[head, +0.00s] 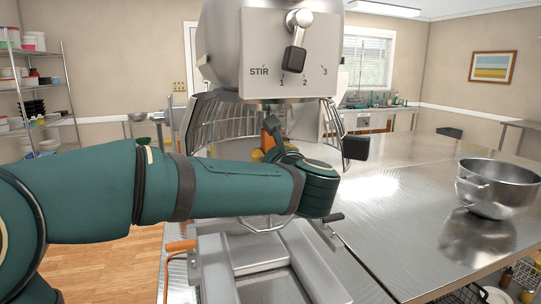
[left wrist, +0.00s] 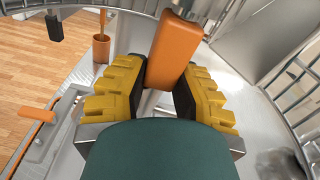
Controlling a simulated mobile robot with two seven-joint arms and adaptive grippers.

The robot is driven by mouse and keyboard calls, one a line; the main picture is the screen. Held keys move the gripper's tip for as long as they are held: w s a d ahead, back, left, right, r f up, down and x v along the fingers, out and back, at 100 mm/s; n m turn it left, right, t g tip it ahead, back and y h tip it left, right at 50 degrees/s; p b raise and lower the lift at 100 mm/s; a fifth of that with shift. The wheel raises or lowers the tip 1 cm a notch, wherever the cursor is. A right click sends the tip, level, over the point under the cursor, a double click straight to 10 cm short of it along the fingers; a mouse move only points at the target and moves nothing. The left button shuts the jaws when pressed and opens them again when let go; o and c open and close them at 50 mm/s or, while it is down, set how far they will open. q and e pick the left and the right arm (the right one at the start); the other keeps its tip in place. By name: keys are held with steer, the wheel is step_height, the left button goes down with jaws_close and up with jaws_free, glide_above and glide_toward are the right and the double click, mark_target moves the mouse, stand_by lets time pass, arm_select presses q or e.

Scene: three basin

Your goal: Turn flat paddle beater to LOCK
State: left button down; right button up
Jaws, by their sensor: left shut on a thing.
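The flat paddle beater shows as an orange block (left wrist: 173,48) in the left wrist view; in the head view only a bit of its orange top (head: 272,128) shows under the mixer head (head: 290,50). My left gripper (left wrist: 160,78) has its yellow fingers on both sides of the orange block and is shut on it. In the head view the gripper (head: 268,150) is inside the wire guard, mostly hidden behind my left wrist. The beater's lower part and the LOCK position are hidden. My right gripper is not in view.
The wire guard (head: 218,122) curves close around my gripper. An orange-tipped lever (head: 180,245) sticks out left of the mixer. A steel bowl (head: 497,186) stands on the steel table (head: 400,215) at right. An orange holder (left wrist: 101,48) shows in the wrist view.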

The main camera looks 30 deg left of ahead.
arm_select(q)
steer(key=shift+r, duration=0.1)
stand_by(0.3)
steer(key=shift+w+r+n+g+y, duration=0.1)
steer(key=shift+n+g+y, duration=0.5)
steer(key=shift+n+g, duration=0.15)
steer(key=shift+g, duration=0.25)
steer(key=shift+r, duration=0.2)
